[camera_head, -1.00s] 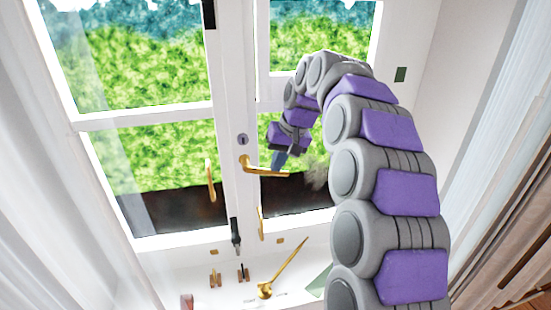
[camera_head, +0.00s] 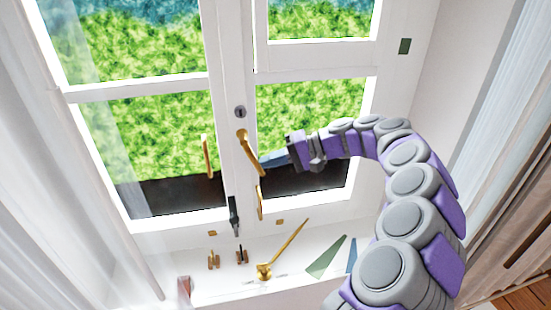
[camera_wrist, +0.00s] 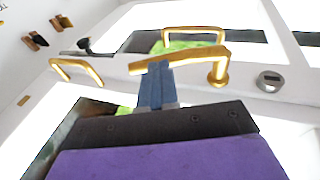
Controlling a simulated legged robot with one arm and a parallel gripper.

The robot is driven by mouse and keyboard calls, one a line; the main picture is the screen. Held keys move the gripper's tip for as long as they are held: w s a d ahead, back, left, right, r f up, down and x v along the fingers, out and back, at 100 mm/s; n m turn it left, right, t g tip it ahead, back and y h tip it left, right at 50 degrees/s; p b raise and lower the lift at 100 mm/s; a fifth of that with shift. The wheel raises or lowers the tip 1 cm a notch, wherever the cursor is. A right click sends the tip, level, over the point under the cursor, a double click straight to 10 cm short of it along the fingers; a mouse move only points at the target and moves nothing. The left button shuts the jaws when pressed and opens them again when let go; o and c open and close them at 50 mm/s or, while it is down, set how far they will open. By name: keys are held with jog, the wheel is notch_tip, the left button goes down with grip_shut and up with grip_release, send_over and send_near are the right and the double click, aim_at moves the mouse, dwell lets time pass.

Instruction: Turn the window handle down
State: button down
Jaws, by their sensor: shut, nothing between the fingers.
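The window handle is a brass lever (camera_head: 251,155) on the white middle frame; it slants steeply down and a little right from its pivot. In the wrist view the same lever (camera_wrist: 185,62) crosses just beyond my fingertips. My gripper (camera_head: 265,161) reaches in from the right, its blue-grey fingers shut and empty, with the tips at the lower part of the lever. In the wrist view my fingers (camera_wrist: 156,84) overlap the lever's free end; I cannot tell whether they touch it.
A lock (camera_head: 240,112) sits above the handle. Brass pulls (camera_head: 207,157) and (camera_head: 259,202) and a black latch (camera_head: 233,214) are nearby. A brass stay (camera_head: 286,246) and a green triangular piece (camera_head: 327,258) are on the sill. Curtains hang at both sides.

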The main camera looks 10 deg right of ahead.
jog(key=shift+a+f+b, duration=0.45)
jog(key=shift+a, duration=0.2)
jog(key=shift+a+f+b, duration=0.45)
jog(key=shift+a, duration=0.15)
jog(key=s+d+b, duration=0.1)
jog(key=s+d, duration=0.1)
jog(key=d, duration=1)
jog(key=shift+s+d, duration=0.2)
jog(key=shift+s, duration=0.15)
